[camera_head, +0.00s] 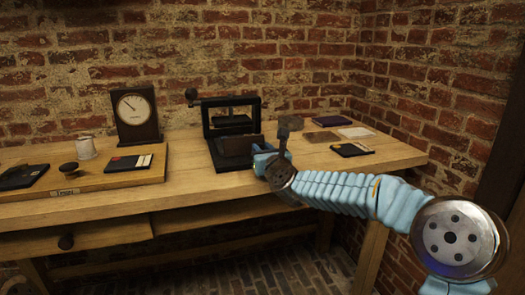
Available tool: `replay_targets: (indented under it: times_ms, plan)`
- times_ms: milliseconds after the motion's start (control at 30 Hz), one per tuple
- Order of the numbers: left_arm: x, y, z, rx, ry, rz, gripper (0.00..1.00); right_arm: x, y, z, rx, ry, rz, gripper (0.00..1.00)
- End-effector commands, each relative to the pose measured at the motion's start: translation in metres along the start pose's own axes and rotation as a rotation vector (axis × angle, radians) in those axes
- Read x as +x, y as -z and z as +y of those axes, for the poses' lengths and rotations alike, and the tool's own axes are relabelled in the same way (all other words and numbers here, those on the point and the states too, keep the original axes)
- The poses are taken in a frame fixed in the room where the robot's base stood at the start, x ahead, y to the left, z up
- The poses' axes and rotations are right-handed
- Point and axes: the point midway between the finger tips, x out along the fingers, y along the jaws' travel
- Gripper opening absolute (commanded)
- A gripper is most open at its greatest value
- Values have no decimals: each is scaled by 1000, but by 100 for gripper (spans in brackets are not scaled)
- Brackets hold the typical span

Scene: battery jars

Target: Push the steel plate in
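My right gripper (283,145) is above the table near its front edge, just right of a black framed device (232,103). Its dark fingers point up and away from me, and I cannot tell whether they are open or shut. A dark grey flat piece (238,146) leans at the front of the device, close to the gripper's left. A small grey piece (291,122) shows at the fingertips; I cannot tell if it is held. Which piece is the steel plate is unclear. A pale flat plate (356,132) lies at the back right. My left gripper is out of view.
On the wooden table (200,180), a brown flat piece (321,137), a dark purple block (332,119) and a black card (352,150) lie at right. Brick walls close the back and right.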

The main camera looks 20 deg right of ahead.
Motion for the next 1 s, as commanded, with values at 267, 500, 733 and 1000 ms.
replay_targets:
  times_ms: [267, 500, 733, 1000]
  plan:
    - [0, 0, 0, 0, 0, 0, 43, 0, 0, 0, 0, 0, 0, 0]
    - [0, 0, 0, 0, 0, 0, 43, 26, 0, 1, 2, -1, -1, 0]
    - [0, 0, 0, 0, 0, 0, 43, 44, -1, 1, 0, -2, -1, 0]
    - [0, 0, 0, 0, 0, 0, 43, 43, -1, 0, -1, -1, -1, 36]
